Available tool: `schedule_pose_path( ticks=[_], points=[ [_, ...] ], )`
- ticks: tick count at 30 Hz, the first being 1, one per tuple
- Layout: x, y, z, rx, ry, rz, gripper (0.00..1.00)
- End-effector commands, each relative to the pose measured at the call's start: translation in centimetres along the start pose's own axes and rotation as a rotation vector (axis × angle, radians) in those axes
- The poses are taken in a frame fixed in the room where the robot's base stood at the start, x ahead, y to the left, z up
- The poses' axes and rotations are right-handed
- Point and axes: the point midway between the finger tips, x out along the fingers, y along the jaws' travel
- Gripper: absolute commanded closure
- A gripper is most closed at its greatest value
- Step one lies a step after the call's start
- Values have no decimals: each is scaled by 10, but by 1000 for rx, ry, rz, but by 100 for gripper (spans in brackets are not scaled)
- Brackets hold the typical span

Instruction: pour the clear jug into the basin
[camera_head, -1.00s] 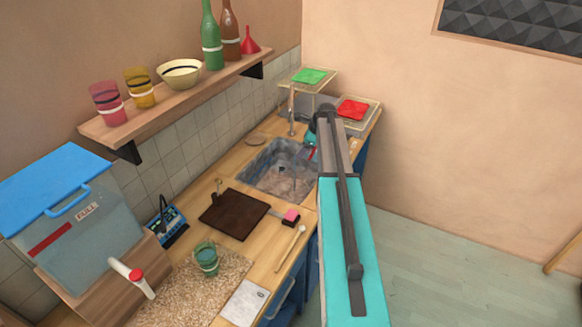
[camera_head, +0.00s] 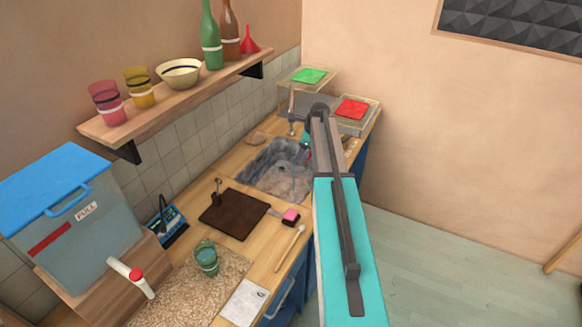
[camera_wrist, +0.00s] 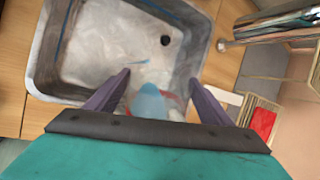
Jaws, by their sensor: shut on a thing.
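The basin (camera_head: 262,170) is a grey, stone-like sink set in the wooden counter, and its pale floor and dark drain hole show in the wrist view (camera_wrist: 88,45). My gripper (camera_wrist: 161,92) is over the basin near its wall, with two purple-grey fingers around the clear jug (camera_wrist: 150,104). The jug shows as a bluish see-through shape with a red curved edge near it; its exact tilt is hard to tell. A small blue streak lies beyond it over the basin floor, perhaps liquid. In the head view my arm hides most of the gripper and jug.
A tap (camera_head: 291,108) stands behind the basin. Trays with a green cloth (camera_head: 308,76) and a red cloth (camera_head: 352,109) are beyond it. A brown board (camera_head: 232,214), a pink-ended brush (camera_head: 290,216) and a green glass (camera_head: 206,259) lie nearer on the counter.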

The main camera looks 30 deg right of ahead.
Motion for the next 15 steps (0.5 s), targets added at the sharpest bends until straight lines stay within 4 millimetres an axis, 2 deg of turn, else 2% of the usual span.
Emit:
schedule_pose_path(
  ticks=[15],
  points=[
    [7,2,4,-15,33,-1,86]
  ],
)
